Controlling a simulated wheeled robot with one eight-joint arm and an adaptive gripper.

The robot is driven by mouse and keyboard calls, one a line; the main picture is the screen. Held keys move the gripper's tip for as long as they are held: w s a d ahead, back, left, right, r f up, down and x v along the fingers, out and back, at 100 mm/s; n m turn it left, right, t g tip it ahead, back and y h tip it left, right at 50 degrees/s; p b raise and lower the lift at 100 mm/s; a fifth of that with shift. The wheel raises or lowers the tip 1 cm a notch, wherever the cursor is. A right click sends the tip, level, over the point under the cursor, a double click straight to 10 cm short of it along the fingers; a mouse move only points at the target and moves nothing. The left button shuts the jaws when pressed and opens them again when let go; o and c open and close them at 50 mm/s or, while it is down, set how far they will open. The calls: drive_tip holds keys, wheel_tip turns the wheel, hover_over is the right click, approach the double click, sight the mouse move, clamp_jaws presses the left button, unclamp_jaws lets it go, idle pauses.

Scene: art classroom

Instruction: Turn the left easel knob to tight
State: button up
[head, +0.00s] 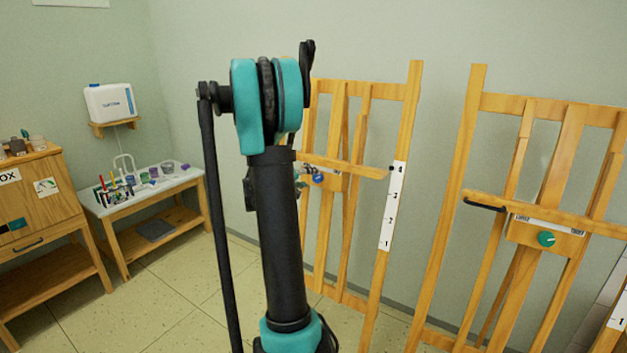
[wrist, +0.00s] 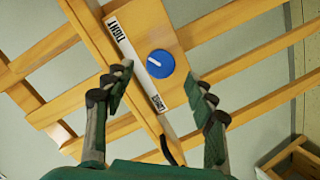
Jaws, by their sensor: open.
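The left easel (head: 410,105) is wooden and stands left of a second easel. Its round blue knob (wrist: 160,64) has a short white pointer mark and sits on a wooden block beside a white label strip (wrist: 138,62). In the wrist view the strip reads TIGHT at its upper left end and LOOSE at its lower right end; the mark points at neither word clearly. The blue knob also shows small in the head view (head: 318,179). My gripper (wrist: 163,88) is open and empty, its fingers on either side below the knob, apart from it. My arm hides part of the easel.
The right easel (head: 475,110) has a green knob (head: 546,239). A dark handle (wrist: 168,150) is near the lower part of the wrist view. On the left are a table (head: 190,181) with art supplies, a wooden cabinet (head: 30,195) and a white box (head: 108,103) on a shelf.

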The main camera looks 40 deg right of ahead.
drive_tip(key=v, duration=0.7)
drive_tip(key=shift+a, duration=0.25)
drive_tip(key=shift+r, duration=0.1)
drive_tip(key=s+a+f+n+y, duration=0.1)
drive_tip(key=s+a+f+y, duration=0.3)
drive_tip(key=s+a+f, duration=0.2)
drive_tip(key=s+a+f+n+y, duration=0.1)
drive_tip(key=s+a+f+y, duration=0.4)
drive_tip(key=s+a, duration=0.5)
drive_tip(key=s+a+f+n+y, duration=0.2)
drive_tip(key=s+a+f+y, duration=0.2)
drive_tip(key=a, duration=1.2)
drive_tip(key=s+f, duration=0.3)
drive_tip(key=s, duration=0.2)
drive_tip(key=shift+y, duration=0.3)
